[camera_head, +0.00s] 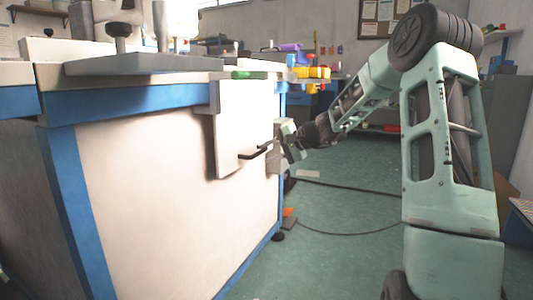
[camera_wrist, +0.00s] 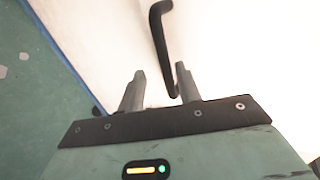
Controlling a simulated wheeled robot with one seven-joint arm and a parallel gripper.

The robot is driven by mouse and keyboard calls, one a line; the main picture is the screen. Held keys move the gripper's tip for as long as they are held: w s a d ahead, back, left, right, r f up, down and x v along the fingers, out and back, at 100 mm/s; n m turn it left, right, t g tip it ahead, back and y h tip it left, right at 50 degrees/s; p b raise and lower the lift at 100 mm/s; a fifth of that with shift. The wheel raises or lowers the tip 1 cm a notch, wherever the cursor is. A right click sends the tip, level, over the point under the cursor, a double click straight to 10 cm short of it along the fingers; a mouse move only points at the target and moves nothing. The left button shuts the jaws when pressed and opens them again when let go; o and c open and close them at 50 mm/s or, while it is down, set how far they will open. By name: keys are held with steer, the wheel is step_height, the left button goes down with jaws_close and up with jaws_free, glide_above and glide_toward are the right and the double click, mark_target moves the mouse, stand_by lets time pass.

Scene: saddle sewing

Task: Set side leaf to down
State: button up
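The side leaf (camera_head: 240,125) is a pale, flat panel at the end of the white-and-blue bench. It hangs about vertical, close against the bench side. A bent black handle (camera_head: 252,154) sticks out near its lower part; it also shows in the wrist view (camera_wrist: 159,40) against a bright pale surface. My gripper (camera_head: 277,143) is beside the leaf's right edge, at handle height. In the wrist view my gripper (camera_wrist: 160,72) has its two grey fingers apart. The handle's near end lies between them, closer to the right finger; I cannot tell whether it touches.
The bench top (camera_head: 150,64) carries dark and pale equipment. A green item (camera_head: 248,75) lies at the edge above the leaf. Yellow blocks (camera_head: 312,72) and a purple item (camera_head: 290,47) sit behind. A dark cable (camera_head: 350,233) crosses the mostly clear green floor (camera_head: 330,265).

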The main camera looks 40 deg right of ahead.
steer(key=p+v, duration=0.6)
steer(key=v, duration=1)
steer(key=s+a+f+n+g+h, duration=0.2)
steer(key=s+a+f+n+g, duration=0.15)
steer(key=a, duration=0.55)
steer(key=s+a+f+n+g+h, duration=0.1)
steer(key=s+a+f+n+g, duration=0.3)
steer(key=a, duration=0.5)
steer(key=s+a+f+n+g+h, duration=0.2)
steer(key=a+f+n, duration=0.3)
steer(key=a, duration=0.5)
steer(key=s+a+r+n+g+p, duration=0.1)
steer(key=s+a+r+n+p, duration=0.35)
steer(key=s+a, duration=0.4)
steer(key=s+a+r+n+g+p, duration=0.1)
steer(key=s+a+r+n+p, duration=0.4)
steer(key=a, duration=0.6)
step_height(320, 180, up, 37)
steer(key=p, duration=3.6)
steer(key=shift+s+d+r+m+y, duration=0.2)
steer(key=shift+s+d+m+y, duration=0.1)
steer(key=shift+m, duration=0.1)
